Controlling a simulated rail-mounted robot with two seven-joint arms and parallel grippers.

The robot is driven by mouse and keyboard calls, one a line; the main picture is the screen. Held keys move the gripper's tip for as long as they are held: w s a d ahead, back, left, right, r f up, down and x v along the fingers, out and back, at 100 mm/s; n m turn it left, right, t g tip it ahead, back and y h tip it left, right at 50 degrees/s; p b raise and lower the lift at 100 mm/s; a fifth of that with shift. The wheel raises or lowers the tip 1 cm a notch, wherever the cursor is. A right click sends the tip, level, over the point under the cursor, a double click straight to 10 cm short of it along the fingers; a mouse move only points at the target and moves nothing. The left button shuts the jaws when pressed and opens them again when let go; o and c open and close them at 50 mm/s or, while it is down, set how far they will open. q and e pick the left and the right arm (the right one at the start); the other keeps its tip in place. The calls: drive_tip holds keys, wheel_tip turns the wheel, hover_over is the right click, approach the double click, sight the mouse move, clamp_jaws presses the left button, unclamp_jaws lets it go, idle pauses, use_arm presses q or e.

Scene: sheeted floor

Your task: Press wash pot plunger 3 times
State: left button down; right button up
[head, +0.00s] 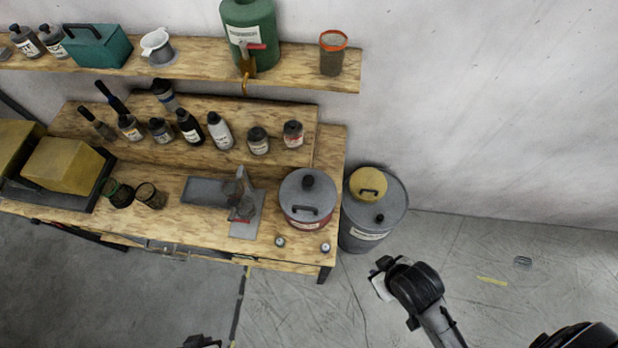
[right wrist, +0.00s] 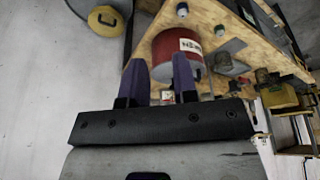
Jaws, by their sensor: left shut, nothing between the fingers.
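A red pot (head: 302,216) with a grey lid and a pale label stands at the right end of the workbench. A black knob (head: 308,181), apparently its plunger, sits on the lid beside a dark handle. The pot (right wrist: 178,50) also shows in the right wrist view, beyond the fingers. My left gripper (head: 203,342) is shut and empty at the bottom edge, mostly cut off, well away from the pot. My right gripper (right wrist: 160,78) has its two fingers apart, with nothing visibly held. In the head view my right wrist is over the floor, right of the bench; its fingertips are unclear.
A grey drum (head: 362,236) with a yellow lid (head: 368,184) stands right of the bench (head: 130,222). Two small round items (head: 280,241) (head: 325,247) lie before the pot. A metal bracket (head: 244,226) stands left of it. Bottles line the raised shelf. The right floor is mostly clear.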

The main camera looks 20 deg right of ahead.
clamp_jaws()
idle(1.4)
